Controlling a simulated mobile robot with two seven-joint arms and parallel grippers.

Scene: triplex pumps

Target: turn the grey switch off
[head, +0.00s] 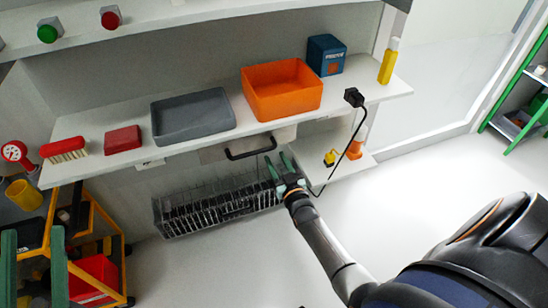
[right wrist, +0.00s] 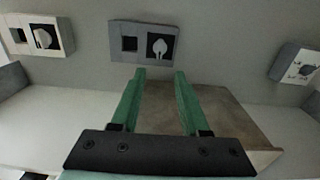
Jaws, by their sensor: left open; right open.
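In the right wrist view a grey wall box (right wrist: 143,42) carries a dark square window and a light grey rotary knob (right wrist: 160,47) on a black plate. It lies just beyond my right gripper's fingertips (right wrist: 155,76), which look apart from it; the fingers are open with nothing between them. In the head view my right gripper (head: 278,166) is below the shelf's front edge, and I cannot make out the grey box there. My left gripper (head: 34,238) is open and empty at the lower left.
Two other wall boxes flank the grey one, left (right wrist: 38,36) and right (right wrist: 297,65). The shelf (head: 225,140) holds a grey tray (head: 193,114) and an orange bin (head: 283,90). A wire rack (head: 215,208) stands below. A black cable (head: 345,150) hangs right of my right gripper.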

